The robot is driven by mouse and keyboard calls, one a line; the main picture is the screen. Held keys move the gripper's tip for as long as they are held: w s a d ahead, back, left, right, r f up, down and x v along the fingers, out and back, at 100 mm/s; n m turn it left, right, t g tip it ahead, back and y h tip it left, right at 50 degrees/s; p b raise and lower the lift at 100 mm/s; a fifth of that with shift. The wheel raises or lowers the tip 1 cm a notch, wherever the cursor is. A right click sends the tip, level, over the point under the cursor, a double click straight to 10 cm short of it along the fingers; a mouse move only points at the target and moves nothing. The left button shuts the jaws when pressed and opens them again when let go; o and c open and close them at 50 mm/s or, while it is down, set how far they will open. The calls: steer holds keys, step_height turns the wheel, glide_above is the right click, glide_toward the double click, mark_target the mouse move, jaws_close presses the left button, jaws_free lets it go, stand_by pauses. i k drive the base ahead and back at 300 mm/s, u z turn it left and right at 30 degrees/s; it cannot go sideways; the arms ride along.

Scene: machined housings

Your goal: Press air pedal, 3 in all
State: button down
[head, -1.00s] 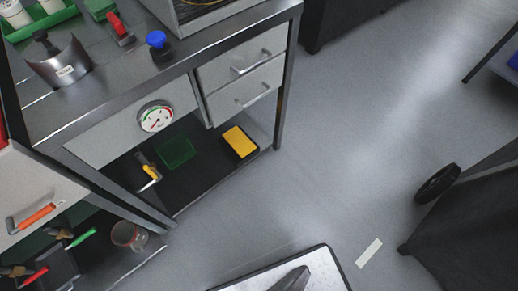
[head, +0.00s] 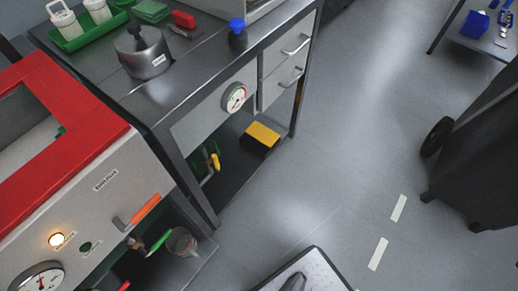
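The air pedal (head: 262,136) is a yellow plate on a black base. It sits on the dark lower shelf of the steel workbench, under the drawers. Its top face is in plain view, with nothing resting on it. I cannot tell whether it is pressed down. My gripper is not in the head view; only part of my own body shows at the bottom edge.
A red-topped cabinet (head: 60,130) stands at the left. A dark wheeled cart (head: 480,150) stands at the right. Grey floor (head: 350,140) between is clear.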

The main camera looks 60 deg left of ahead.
mark_target(263, 134)
steer(key=k, duration=1.4)
steer(key=u, duration=0.75)
steer(key=i, duration=1.7)
steer(key=u, duration=0.05)
